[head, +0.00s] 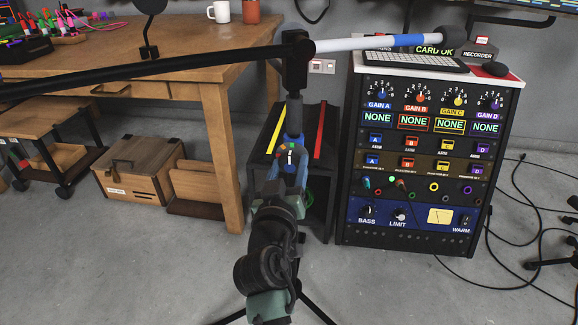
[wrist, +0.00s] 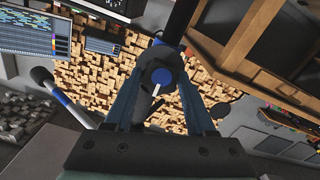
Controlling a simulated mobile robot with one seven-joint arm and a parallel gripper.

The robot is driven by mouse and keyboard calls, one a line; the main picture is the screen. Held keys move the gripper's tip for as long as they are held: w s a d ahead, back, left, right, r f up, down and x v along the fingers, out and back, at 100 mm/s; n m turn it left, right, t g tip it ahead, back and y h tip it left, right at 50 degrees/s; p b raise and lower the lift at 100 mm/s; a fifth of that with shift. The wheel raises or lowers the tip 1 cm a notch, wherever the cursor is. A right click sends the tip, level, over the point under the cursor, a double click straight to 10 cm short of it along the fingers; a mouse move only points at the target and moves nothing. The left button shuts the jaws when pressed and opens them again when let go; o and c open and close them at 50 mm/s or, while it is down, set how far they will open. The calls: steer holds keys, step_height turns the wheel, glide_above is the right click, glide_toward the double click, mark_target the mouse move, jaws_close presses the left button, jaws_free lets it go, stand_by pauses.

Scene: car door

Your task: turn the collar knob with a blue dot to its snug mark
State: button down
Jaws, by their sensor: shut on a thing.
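The collar knob (wrist: 162,76) with its blue dot sits between my fingers in the wrist view. It is a dark round knob on the black stand pole (head: 294,115). My gripper (head: 290,172) is shut on it, with one blue finger on each side; it also shows in the wrist view (wrist: 161,92). In the head view, small coloured marks (head: 290,147), red, green and yellow among them, and a white pointer line show on the collar just above my fingers. They are too small to tell which mark the pointer meets.
A black boom (head: 150,67) crosses above my gripper and its white-and-blue end (head: 375,42) reaches right. A wooden workbench (head: 213,110) stands left. A rack of knobs and buttons (head: 430,140) stands right. A black shelf (head: 320,150) is behind the stand. Cables lie on the right floor.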

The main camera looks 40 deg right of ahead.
steer(key=n+p, duration=0.2)
steer(key=n, duration=0.2)
steer(key=shift+r, duration=0.1)
steer(key=shift+n+p, duration=0.9)
steer(key=shift+n, duration=0.7)
steer(key=shift+c, duration=1.1)
jaws_free()
steer(key=shift+a, duration=0.1)
steer(key=p+v, duration=0.2)
steer(key=v, duration=1)
steer(key=shift+s+a, duration=0.25)
steer(key=shift+a, duration=0.05)
